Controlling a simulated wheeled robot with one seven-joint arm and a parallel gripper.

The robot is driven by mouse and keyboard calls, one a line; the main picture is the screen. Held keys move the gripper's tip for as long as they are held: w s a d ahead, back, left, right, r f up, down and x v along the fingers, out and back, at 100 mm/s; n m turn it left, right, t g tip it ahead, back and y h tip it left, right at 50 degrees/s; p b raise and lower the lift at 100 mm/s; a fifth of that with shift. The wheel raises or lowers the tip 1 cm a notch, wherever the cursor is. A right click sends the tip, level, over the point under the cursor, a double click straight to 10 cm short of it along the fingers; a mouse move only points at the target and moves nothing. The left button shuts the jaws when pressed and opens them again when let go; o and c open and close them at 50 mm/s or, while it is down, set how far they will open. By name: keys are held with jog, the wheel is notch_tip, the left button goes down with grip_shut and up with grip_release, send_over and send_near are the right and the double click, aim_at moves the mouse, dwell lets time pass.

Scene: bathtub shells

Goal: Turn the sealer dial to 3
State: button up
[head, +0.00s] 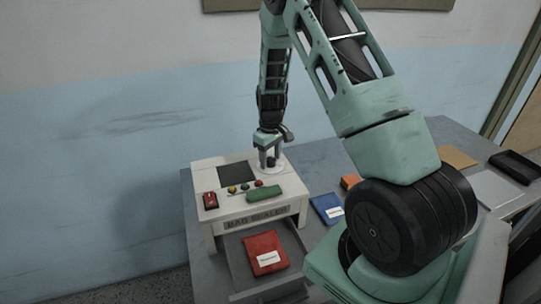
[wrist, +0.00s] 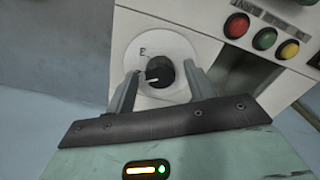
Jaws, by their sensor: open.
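The bag sealer (head: 207,175) is a white box machine on the table. In the wrist view, its dial (wrist: 160,72) is a black round knob with a short white pointer line directed left. Behind it is a white disc (wrist: 150,49) with a mark like an E at upper left, possibly a 3 seen upside down; other marks are hidden. My gripper (head: 268,156) points down at the sealer's back right corner. In the wrist view, my gripper's fingers (wrist: 162,84) are open on either side of the knob; I cannot tell whether they touch it.
Red, green and yellow buttons (wrist: 264,38) sit beside the dial. A red switch (head: 210,200) and a green bar (head: 264,193) are on the sealer's top. A red packet (head: 264,249) lies in front, a blue packet (head: 327,208) to the right. A wall (head: 90,150) stands behind.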

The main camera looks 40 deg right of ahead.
jog(key=c, duration=1)
jog(key=shift+m, duration=0.3)
jog(key=m+b, duration=0.1)
jog(key=m, duration=1)
jog(key=shift+w+r, duration=0.1)
jog(key=shift+m, duration=0.3)
jog(key=o, duration=1)
